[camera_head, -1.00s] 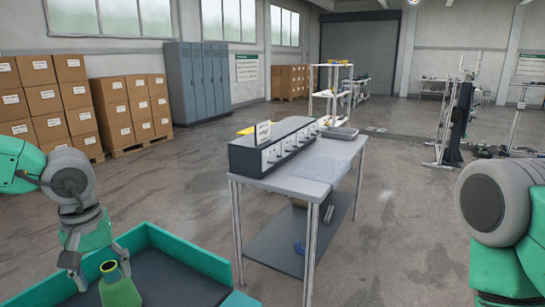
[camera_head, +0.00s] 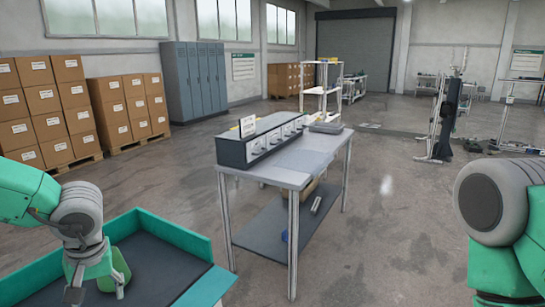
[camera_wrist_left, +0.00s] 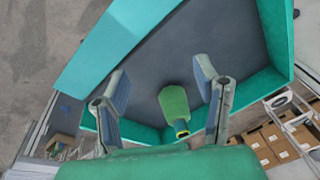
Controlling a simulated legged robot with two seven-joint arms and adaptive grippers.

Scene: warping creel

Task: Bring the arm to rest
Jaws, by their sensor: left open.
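My left gripper (camera_head: 88,285) hangs over the teal tray (camera_head: 178,240) at the lower left of the head view. In the left wrist view its two fingers (camera_wrist_left: 160,85) are spread apart with nothing held between them.
A grey table (camera_head: 300,178) stands ahead, bearing a dark box with a row of small fittings (camera_head: 262,142). Stacked cartons (camera_head: 45,110) and grey lockers (camera_head: 195,82) line the left. A dark post stand (camera_head: 446,120) is at the right. The floor right of the table is clear.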

